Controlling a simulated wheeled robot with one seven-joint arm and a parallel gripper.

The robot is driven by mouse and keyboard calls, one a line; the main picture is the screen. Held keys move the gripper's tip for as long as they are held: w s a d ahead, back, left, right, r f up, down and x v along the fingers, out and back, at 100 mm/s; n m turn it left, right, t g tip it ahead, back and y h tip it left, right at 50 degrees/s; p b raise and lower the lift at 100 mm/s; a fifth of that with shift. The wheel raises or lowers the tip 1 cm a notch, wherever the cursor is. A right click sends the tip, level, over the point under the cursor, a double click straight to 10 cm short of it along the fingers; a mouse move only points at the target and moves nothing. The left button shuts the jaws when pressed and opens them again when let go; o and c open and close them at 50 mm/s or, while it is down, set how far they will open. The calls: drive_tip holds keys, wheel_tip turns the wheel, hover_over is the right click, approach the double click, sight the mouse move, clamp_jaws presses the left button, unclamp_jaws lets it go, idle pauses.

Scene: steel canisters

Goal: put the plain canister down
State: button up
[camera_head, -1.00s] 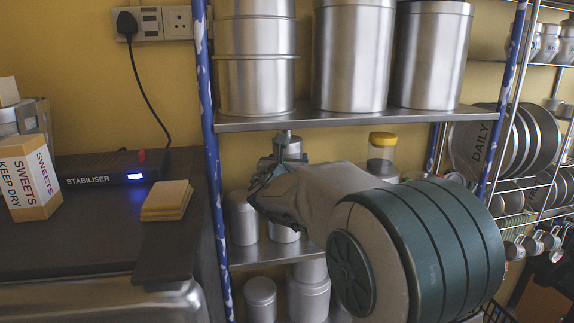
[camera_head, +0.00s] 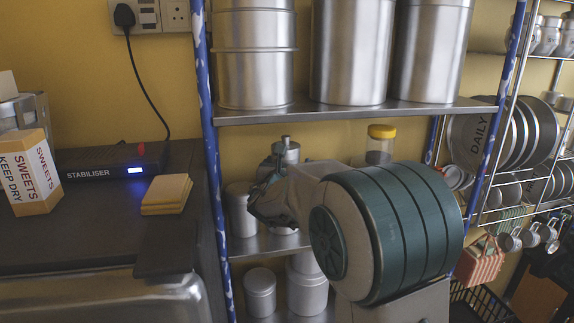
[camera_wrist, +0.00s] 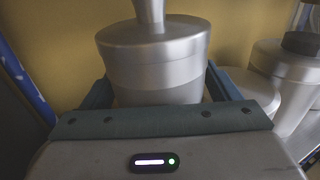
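The plain canister (camera_head: 285,157) is a steel cylinder with a lid and a tall knob. It is upright, under the upper shelf and above the lower shelf. In the wrist view the canister (camera_wrist: 158,62) stands between the two fingers of my gripper (camera_wrist: 160,92), which appear to touch its sides. In the head view my gripper (camera_head: 268,195) covers the canister's middle. A steel surface shows below it, and I cannot tell whether it is the same canister's base. Contact with the shelf is not clear.
A steel canister (camera_head: 241,212) stands left on the lower shelf (camera_head: 262,244). In the wrist view, more canisters (camera_wrist: 286,72) stand close at the right. The upper shelf (camera_head: 330,113), with large steel containers, is just above. A blue post (camera_head: 208,150) is at the left. A yellow-lidded jar (camera_head: 380,145) is behind.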

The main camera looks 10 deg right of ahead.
drive_tip(key=shift+r, duration=0.2)
drive_tip(key=b+v, duration=0.3)
drive_tip(key=v, duration=0.9)
drive_tip(key=shift+f, duration=0.1)
drive_tip(key=s+d+f+m+g+h, duration=0.2)
drive_tip(key=s+d+f+m+g, duration=0.8)
drive_tip(key=s+m, duration=0.5)
drive_tip(key=s+a+f+m+g+y, duration=0.1)
drive_tip(key=s+a+f+m+y, duration=0.2)
drive_tip(key=s+m, duration=0.3)
drive_tip(key=s+a+f+m+g+y, duration=0.2)
drive_tip(key=s+a+f+m+y, duration=0.2)
drive_tip(key=m, duration=0.6)
drive_tip(key=s+f+y, duration=0.1)
drive_tip(key=s+f, duration=0.1)
drive_tip(key=shift+s+a+m+y, duration=0.2)
drive_tip(key=shift+s+m+y, duration=0.1)
drive_tip(key=shift+s+y, duration=0.1)
